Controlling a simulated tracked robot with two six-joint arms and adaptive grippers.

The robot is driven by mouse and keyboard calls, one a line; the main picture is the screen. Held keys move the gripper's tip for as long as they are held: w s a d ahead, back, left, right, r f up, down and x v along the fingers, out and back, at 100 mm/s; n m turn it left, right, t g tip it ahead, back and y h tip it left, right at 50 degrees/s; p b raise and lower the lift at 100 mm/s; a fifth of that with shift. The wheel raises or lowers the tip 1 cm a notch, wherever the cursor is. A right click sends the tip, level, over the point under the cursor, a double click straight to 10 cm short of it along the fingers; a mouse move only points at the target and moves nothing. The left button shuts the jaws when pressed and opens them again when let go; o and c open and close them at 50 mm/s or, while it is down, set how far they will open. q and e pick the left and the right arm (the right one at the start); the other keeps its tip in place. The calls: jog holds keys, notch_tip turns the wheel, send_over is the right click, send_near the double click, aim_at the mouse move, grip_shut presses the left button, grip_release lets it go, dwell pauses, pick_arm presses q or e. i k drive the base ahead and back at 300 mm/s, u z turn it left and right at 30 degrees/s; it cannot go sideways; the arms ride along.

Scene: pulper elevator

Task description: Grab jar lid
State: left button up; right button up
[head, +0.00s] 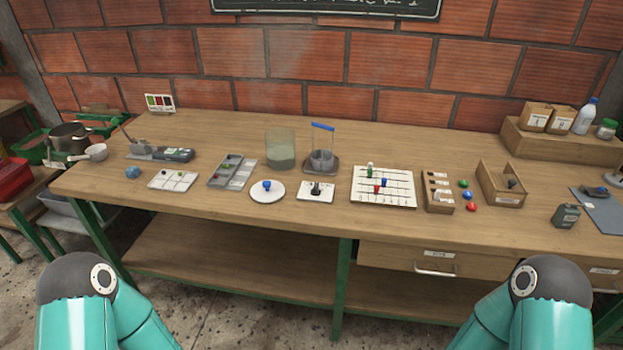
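A round white disc with a blue knob-like piece (267,187) on top lies flat near the front of the wooden bench; it looks like a lid, but I cannot tell for sure. An open glass jar (281,150) with greyish contents stands behind it. A small jar with a green lid (607,124) stands on the raised shelf at the far right. Both my arms show only as teal and grey links at the bottom corners. Neither gripper is in view, and nothing is seen held.
A white board with coloured pegs (404,201), a wooden slotted box (439,207) and small trays (173,187) line the front. The bench's back middle is clear. A dark green canister (566,216) stands right.

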aim_at(267, 192)
jog(key=u, duration=0.05)
jog(key=i, duration=1.1)
jog(key=u, duration=0.75)
